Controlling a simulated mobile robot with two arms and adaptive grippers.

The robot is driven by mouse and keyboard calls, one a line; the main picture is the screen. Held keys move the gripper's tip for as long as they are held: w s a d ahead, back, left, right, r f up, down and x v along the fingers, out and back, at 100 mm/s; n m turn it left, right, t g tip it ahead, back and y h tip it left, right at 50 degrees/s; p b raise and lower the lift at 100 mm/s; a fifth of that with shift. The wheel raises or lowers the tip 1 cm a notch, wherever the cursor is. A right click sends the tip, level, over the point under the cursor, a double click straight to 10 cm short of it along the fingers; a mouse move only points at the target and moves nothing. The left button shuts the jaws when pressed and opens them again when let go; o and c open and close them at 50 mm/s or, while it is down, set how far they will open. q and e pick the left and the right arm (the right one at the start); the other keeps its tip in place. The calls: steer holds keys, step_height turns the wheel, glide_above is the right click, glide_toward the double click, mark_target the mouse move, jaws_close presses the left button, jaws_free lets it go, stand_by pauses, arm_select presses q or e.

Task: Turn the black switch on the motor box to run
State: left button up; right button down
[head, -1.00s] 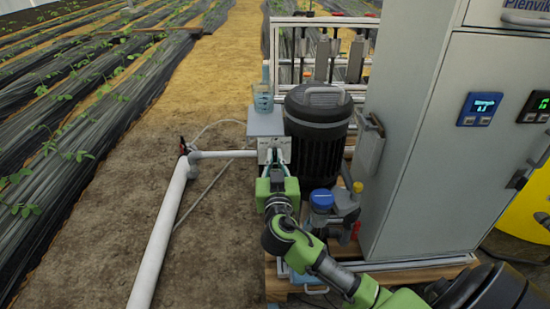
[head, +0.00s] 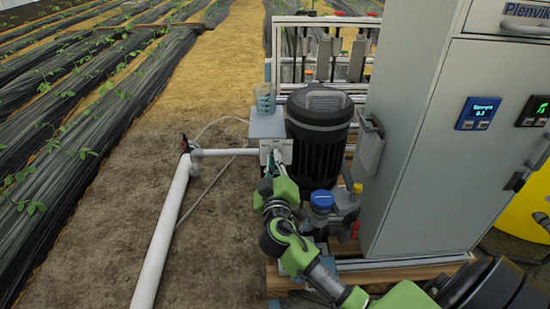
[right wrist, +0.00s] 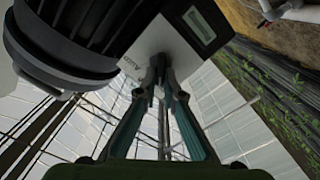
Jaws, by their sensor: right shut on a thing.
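The motor box (head: 276,150) is a small light grey box on the side of the dark ribbed motor (head: 318,130). My right gripper (head: 277,163) reaches the front of the box. In the right wrist view its two fingertips (right wrist: 159,72) are closed together on the small black switch (right wrist: 159,78), which they mostly hide. My left gripper is not in view.
A clear beaker (head: 264,100) stands on the grey ledge above the box. A blue-capped fitting (head: 322,200) is close to my right gripper. The tall grey cabinet (head: 415,150) stands to the right. A white pipe (head: 165,235) runs along the open soil at left.

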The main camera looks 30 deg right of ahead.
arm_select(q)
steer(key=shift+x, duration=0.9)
arm_select(e)
steer(key=shift+f+n, duration=0.1)
steer(key=shift+n, duration=0.5)
steer(key=c, duration=2.2)
jaws_free()
steer(key=shift+o, duration=0.2)
steer(key=v, duration=1.2)
steer(key=shift+s, duration=0.1)
